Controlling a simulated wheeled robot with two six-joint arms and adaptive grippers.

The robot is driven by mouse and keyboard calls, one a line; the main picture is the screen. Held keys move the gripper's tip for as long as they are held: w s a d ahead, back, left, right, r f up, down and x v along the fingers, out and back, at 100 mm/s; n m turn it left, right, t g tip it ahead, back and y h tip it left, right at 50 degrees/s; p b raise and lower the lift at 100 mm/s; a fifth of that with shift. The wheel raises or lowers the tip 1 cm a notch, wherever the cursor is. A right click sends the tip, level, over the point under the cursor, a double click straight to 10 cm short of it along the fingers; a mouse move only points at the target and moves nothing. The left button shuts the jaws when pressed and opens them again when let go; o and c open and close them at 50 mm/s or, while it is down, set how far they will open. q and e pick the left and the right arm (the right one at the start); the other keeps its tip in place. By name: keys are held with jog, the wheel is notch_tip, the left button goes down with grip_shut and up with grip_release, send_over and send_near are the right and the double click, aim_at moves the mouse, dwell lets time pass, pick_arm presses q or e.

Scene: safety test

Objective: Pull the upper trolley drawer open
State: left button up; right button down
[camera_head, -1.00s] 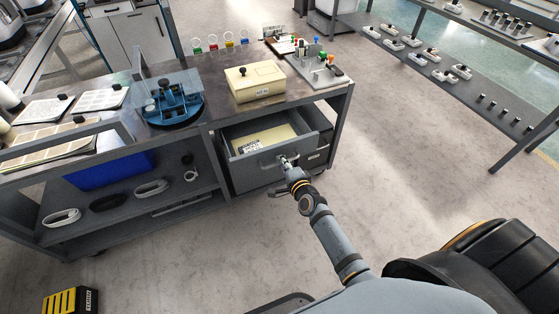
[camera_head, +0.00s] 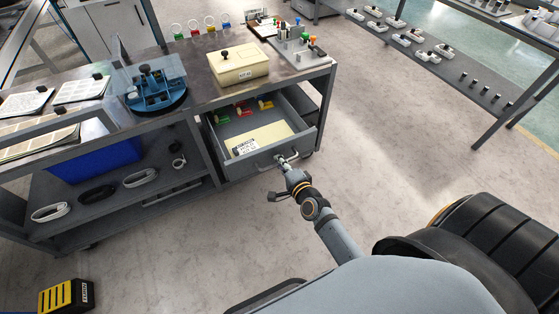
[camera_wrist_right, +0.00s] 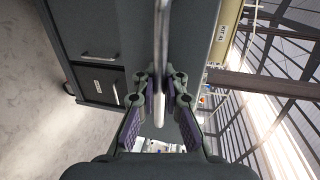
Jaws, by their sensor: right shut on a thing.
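The upper trolley drawer (camera_head: 228,159) stands well open at the right part of the grey trolley (camera_head: 326,92). Inside it lie a cream sheet with a printed label (camera_head: 262,137) and red, green and yellow items (camera_head: 244,107) towards the back. My right gripper (camera_head: 284,163) is shut on the drawer's bar handle (camera_head: 293,157) at the front. In the right wrist view the pale handle (camera_wrist_right: 160,60) runs between the two fingers (camera_wrist_right: 160,100). My left gripper is not in view.
A cream box (camera_head: 238,67) and a blue fixture (camera_head: 155,92) stand on the trolley top. A blue bin (camera_head: 95,162) sits on the shelf below. A yellow and black box (camera_head: 66,296) lies on the floor at lower left. The floor right of the trolley is clear.

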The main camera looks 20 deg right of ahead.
jog(key=c, duration=1.7)
grip_release()
jog(key=shift+r, duration=0.1)
jog(key=shift+s, duration=0.15)
pick_arm(q)
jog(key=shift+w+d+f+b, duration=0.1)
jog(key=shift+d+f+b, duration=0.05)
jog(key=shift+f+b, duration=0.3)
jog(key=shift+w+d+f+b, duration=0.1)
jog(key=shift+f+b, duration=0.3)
jog(key=shift+b, duration=0.05)
pick_arm(e)
jog(key=v, duration=1.1)
jog(key=shift+s, duration=0.35)
